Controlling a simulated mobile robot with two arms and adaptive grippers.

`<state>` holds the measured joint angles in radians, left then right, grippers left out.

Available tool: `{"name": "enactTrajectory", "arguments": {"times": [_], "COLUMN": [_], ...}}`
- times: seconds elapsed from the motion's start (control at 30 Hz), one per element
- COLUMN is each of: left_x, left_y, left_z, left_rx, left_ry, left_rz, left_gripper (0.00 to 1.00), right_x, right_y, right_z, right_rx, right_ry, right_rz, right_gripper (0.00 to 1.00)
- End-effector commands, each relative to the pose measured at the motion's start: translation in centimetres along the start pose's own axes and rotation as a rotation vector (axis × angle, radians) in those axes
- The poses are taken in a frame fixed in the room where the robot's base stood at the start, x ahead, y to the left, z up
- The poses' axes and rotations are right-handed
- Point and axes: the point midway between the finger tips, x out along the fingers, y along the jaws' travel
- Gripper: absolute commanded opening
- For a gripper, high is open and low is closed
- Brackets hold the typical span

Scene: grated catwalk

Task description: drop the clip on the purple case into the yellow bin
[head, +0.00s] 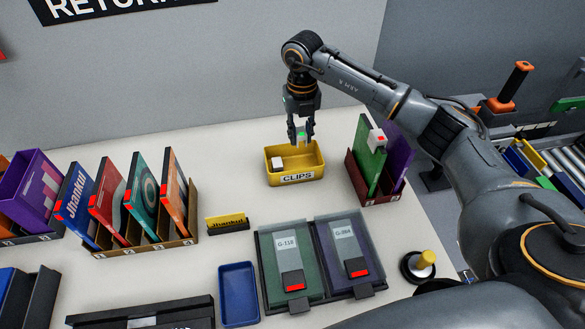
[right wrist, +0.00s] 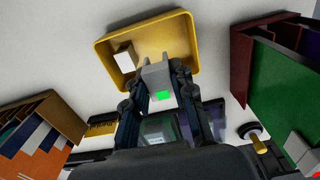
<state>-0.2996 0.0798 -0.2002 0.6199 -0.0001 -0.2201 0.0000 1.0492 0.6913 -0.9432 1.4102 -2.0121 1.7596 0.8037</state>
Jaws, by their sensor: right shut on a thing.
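My right gripper (head: 303,134) points down over the back of the yellow bin (head: 296,180) labelled CLIPS. It is shut on a small grey clip with a green light; the clip (right wrist: 157,76) shows best between the fingers in the right wrist view, against the bin (right wrist: 181,25). The purple case (head: 400,150) stands at the right in a maroon rack, with no clip visible on it; its lower part is hidden by the green case. My left gripper is not in view.
A white clip (head: 277,162) lies in the bin's left side. A green case (head: 367,157) with a red-lit white clip (head: 377,138) stands beside the purple one. Racked cases (head: 146,195) stand left; two flat cases (head: 290,262) and a blue tray (head: 239,293) lie in front.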

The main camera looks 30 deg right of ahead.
Motion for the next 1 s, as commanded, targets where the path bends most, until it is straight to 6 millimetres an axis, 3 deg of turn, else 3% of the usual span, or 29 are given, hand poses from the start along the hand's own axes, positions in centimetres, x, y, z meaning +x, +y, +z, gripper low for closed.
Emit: {"name": "enactTrajectory", "arguments": {"times": [0.1, 0.37, 0.4, 0.5, 0.83, 1.0], "left_x": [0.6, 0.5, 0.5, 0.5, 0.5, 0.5], "left_y": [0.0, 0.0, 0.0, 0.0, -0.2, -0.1], "left_z": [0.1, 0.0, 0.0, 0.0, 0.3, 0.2], "left_rx": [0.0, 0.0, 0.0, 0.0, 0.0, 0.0], "left_ry": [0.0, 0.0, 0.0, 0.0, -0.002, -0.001], "left_rz": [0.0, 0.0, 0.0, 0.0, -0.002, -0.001], "left_gripper": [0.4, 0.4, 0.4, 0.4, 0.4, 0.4], "right_x": [0.9, 0.8, 0.8, 0.8, 0.6, -1.4], "right_y": [0.0, 0.0, 0.0, 0.0, 0.0, 0.0], "right_z": [0.0, 0.0, 0.0, 0.0, 0.0, 0.1], "right_rx": [0.0, 0.0, 0.0, 0.0, 0.0, 0.0], "right_ry": [-0.001, 0.0, 0.0, 0.0, -0.001, -0.004], "right_rz": [0.001, 0.001, 0.001, 0.001, 0.001, 0.002], "right_gripper": [0.07, 0.07, 0.33, 0.51, 0.51, 0.51]}}
